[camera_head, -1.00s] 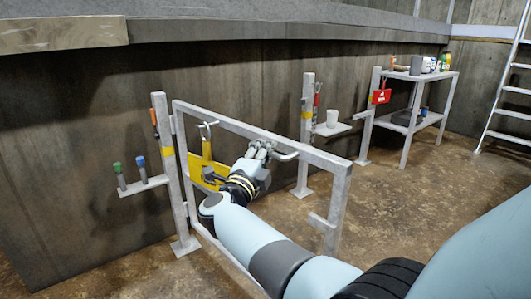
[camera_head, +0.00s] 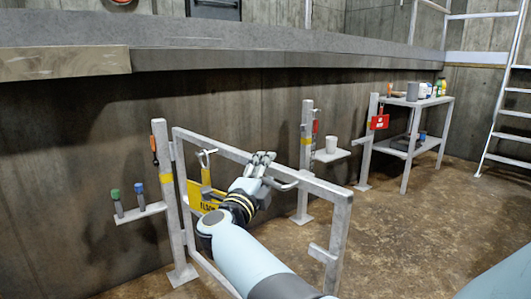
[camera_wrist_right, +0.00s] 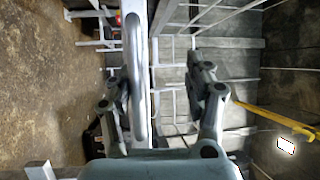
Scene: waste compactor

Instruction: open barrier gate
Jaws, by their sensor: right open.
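The barrier gate (camera_head: 327,191) is a grey metal frame hinged on the left post (camera_head: 164,205). Its free end stands swung out from the second post (camera_head: 306,150), towards me. A curved handle (camera_head: 283,184) sits on its top rail; the handle also shows in the wrist view (camera_wrist_right: 136,75). My right gripper (camera_head: 264,158) is open at the top rail by the handle. In the wrist view my right gripper's fingers (camera_wrist_right: 160,98) stand apart on either side of the handle and rail. My left gripper is not in view.
A yellow sign (camera_head: 195,193) hangs behind the gate. A side shelf (camera_head: 142,213) holds two small bottles. A shelf table (camera_head: 446,108) and a ladder (camera_head: 503,110) stand further right. Brown floor (camera_head: 400,235) is open right of the gate.

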